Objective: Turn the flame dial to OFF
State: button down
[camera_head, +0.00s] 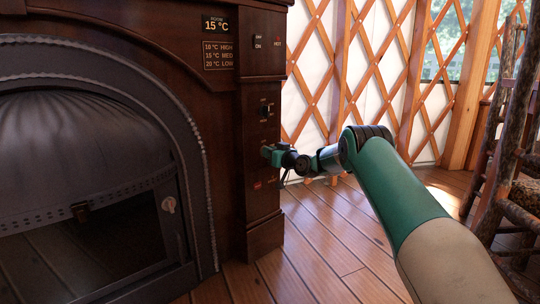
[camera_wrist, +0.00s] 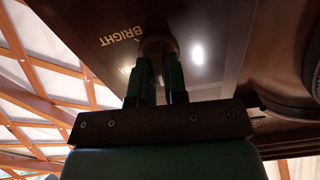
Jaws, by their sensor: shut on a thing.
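My gripper (camera_head: 268,152) reaches the narrow dark control column (camera_head: 262,215) at the right side of the stove. In the wrist view, the fingers of my gripper (camera_wrist: 158,75) are closed on a round brown dial (camera_wrist: 157,44) on the panel. The word BRIGHT (camera_wrist: 122,36) is printed beside the dial; other lettering near it is partly hidden by the fingers. The dial's pointer direction cannot be told. In the head view the dial is hidden behind my gripper.
A small switch (camera_head: 266,110) sits above my gripper on the column, and small red lettering (camera_head: 259,185) is below it. A sign (camera_head: 218,54) reads 10 °C HIGH, 15 °C MED, 20 °C LOW, under a ROOM 15 °C display (camera_head: 215,25). A wooden chair (camera_head: 505,170) stands right.

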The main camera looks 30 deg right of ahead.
jog(key=shift+n, duration=0.5)
jog(key=c, duration=1.1)
grip_release()
jog(key=shift+c, duration=0.2)
jog(key=s+d+p, duration=0.3)
jog(key=s+p, duration=0.2)
jog(key=s, duration=1.2)
jog(key=shift+d+p, duration=0.15)
jog(key=shift+p, duration=0.25)
